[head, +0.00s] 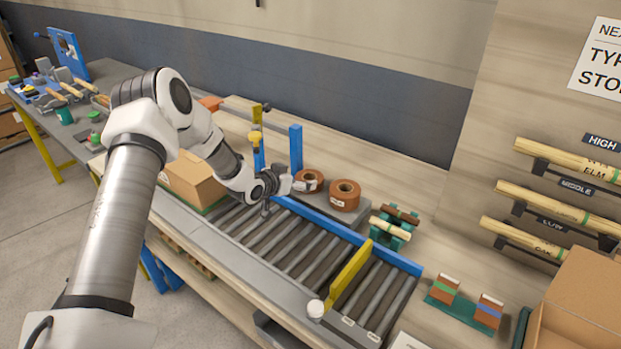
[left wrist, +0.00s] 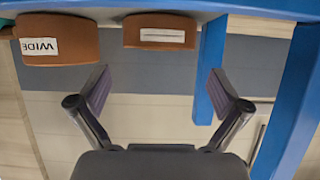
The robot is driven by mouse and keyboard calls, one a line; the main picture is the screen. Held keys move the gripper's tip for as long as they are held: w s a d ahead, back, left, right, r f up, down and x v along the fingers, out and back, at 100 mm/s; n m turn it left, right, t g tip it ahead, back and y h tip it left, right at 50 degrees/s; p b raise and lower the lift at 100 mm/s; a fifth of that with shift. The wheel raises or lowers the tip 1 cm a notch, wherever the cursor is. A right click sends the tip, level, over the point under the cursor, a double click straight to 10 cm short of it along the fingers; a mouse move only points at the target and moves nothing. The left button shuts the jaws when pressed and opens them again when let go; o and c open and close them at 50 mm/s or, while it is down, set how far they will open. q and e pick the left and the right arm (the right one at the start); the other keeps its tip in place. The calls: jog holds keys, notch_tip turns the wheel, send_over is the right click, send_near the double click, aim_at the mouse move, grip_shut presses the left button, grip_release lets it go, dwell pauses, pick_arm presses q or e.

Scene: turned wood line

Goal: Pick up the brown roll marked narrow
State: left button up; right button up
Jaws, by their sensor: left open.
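Two brown rolls lie on a grey plate behind the roller conveyor in the head view. The left roll (head: 309,178) is partly covered by my gripper's finger. The right roll (head: 345,193) carries a small white label. In the left wrist view, one roll (left wrist: 58,52) has a label reading WIDE. The other roll (left wrist: 160,22) has a white label too blurred to read. My left gripper (head: 286,191) is open and empty just left of the rolls; its spread fingers also show in the left wrist view (left wrist: 162,95). My right gripper is out of view.
Blue posts (head: 296,148) stand behind my gripper. The conveyor (head: 290,245) has a yellow divider (head: 350,276). A green rack (head: 391,230) holding wooden pieces is right of the rolls. A cardboard box (head: 190,182) sits left, beneath my arm.

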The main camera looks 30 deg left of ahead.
aim_at(314, 176)
pick_arm(q)
jog(key=x, duration=0.4)
jog(key=shift+w+f, duration=0.2)
jog(key=shift+f, duration=0.2)
jog(key=shift+s+r, duration=0.2)
jog(key=shift+c, duration=0.4)
jog(key=shift+s+r, duration=0.1)
jog(key=shift+s, duration=0.05)
jog(key=c, duration=0.6)
jog(key=shift+c, duration=1.2)
